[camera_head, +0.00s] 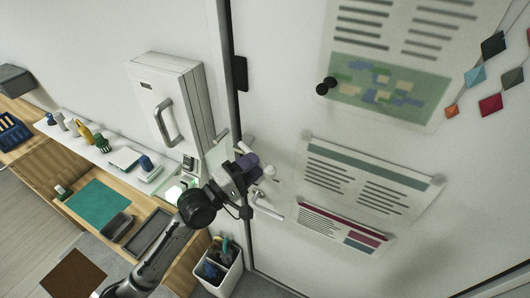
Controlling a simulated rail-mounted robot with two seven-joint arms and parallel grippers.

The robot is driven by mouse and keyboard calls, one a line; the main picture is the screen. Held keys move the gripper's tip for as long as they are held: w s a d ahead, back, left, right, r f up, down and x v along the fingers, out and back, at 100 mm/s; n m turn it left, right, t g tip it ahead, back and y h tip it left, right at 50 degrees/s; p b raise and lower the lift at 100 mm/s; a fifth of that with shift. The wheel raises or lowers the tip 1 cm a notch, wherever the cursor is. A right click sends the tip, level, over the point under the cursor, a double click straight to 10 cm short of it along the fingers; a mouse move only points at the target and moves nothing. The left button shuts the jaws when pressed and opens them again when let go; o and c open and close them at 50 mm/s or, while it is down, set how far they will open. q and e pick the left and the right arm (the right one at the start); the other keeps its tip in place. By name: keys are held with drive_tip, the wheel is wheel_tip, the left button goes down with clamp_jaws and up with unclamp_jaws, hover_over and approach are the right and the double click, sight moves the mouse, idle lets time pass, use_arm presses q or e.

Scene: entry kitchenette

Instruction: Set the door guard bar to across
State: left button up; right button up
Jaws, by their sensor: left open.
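My left gripper (254,169) reaches in from the lower left and is in front of the door's edge, at the frame. Its jaws are open. White metal parts show right beside the fingers, at the door edge; the door guard bar is largely hidden behind the gripper, so I cannot tell its position or whether the fingers touch it. The white door (285,100) looks closed against its frame. A pale lever handle (268,208) is on the door just below the gripper. My right gripper is not in view.
A white wall cabinet (165,100) with a grey handle is left of the door frame. A narrow shelf (125,161) with small bottles and a wooden counter (85,183) lie further left. A white bin (218,270) stands below my arm. Posters cover the door.

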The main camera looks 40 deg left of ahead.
use_arm(q)
drive_tip(key=shift+p+x, duration=0.45)
drive_tip(key=shift+x, duration=1.75)
clamp_jaws()
